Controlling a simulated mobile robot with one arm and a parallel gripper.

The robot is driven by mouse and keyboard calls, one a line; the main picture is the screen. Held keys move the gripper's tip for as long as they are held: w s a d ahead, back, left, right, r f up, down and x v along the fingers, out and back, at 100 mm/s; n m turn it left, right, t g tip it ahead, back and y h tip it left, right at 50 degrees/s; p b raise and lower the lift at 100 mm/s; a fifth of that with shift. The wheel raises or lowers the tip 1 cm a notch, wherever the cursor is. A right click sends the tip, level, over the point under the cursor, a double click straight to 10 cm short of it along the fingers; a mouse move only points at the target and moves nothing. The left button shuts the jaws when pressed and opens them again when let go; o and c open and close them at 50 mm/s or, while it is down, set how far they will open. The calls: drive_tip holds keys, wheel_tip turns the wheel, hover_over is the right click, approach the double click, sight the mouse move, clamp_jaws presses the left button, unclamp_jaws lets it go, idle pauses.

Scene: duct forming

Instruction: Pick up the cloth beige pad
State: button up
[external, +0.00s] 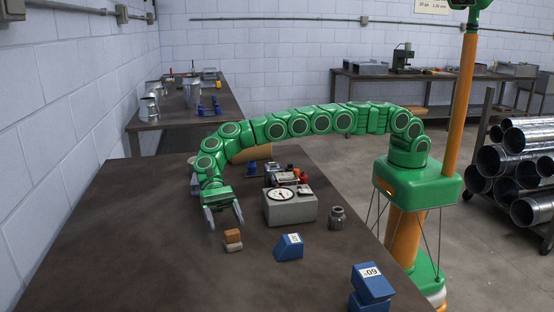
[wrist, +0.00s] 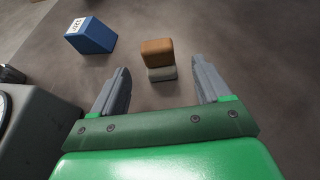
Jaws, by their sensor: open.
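A small beige pad (external: 234,248) lies on the dark table, with a brown block (external: 233,236) that appears to rest on it. In the wrist view the pad (wrist: 162,73) shows as a pale strip below the brown block (wrist: 157,51), which hides part of it. My gripper (external: 225,217) is open and empty, pointing down above the table just behind the pad. In the wrist view the pad and block lie between and slightly beyond the two grey fingers (wrist: 163,70), with clear gaps on both sides.
A grey box with a dial (external: 290,207) stands right of my gripper, with a metal canister (external: 337,217) beside it. A blue wedge block (external: 289,247) sits right of the pad, and blue blocks (external: 371,283) stand near the front edge. The table's left side is clear.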

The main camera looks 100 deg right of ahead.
sight(234, 241)
drive_tip(key=shift+x, duration=4.05)
drive_tip(key=shift+s, duration=0.1)
drive_tip(key=c, duration=1)
